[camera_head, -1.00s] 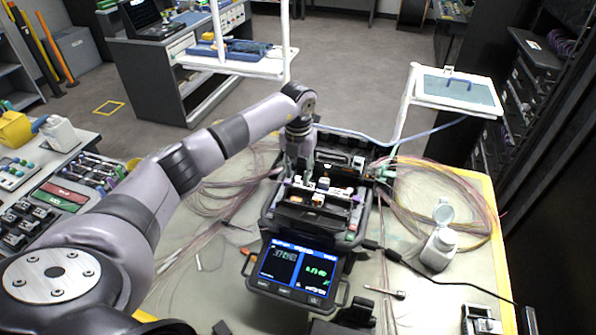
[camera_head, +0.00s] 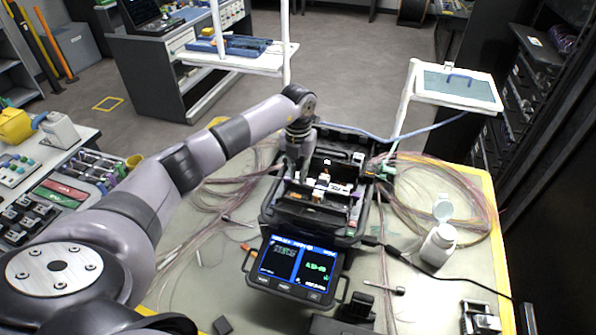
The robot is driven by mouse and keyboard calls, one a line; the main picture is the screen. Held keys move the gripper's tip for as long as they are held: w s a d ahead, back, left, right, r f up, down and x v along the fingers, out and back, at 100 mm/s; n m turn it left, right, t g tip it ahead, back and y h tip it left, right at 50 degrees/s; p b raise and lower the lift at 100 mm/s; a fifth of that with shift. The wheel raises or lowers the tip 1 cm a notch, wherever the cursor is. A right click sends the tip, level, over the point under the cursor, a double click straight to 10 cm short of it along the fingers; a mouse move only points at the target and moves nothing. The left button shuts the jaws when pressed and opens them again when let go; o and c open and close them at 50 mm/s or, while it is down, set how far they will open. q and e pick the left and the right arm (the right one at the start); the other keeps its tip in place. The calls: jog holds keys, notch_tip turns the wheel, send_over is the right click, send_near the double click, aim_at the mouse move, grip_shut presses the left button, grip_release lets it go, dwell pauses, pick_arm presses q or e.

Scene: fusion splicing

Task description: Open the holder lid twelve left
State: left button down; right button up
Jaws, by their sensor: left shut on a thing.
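The fusion splicer (camera_head: 308,220) stands on the work table, its screen (camera_head: 297,267) lit and facing me. Its top is open and shows small white and dark parts around the splicing area (camera_head: 325,187). My left gripper (camera_head: 297,175) points down at the left side of this area, shut on a small part there. That part looks like the left holder lid, but the fingers mostly hide it. I cannot tell the lid's angle. My right gripper is not in view.
Loose fibre coils lie left and right of the splicer (camera_head: 440,200). A white bottle with its cap open (camera_head: 439,244) stands to the right. A black cable (camera_head: 430,272) and a small tool (camera_head: 384,287) lie near the front right.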

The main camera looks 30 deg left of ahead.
pick_arm(q)
jog(key=g+b, duration=0.1)
jog(key=b, duration=0.2)
jog(key=shift+w+f+g, duration=0.15)
jog(key=shift+w+g, duration=0.2)
jog(key=shift+g, duration=0.05)
jog(key=g+b, duration=0.1)
jog(key=b, duration=0.2)
jog(key=g+h+b, duration=0.1)
jog(key=b, duration=0.3)
jog(key=shift+w+a+b, duration=0.15)
jog(key=shift+w+b, duration=0.1)
jog(key=shift+b, duration=0.05)
jog(key=shift+r, duration=0.2)
jog(key=c, duration=1.6)
grip_release()
jog(key=shift+r, duration=0.1)
notch_tip(320, 180, up, 10)
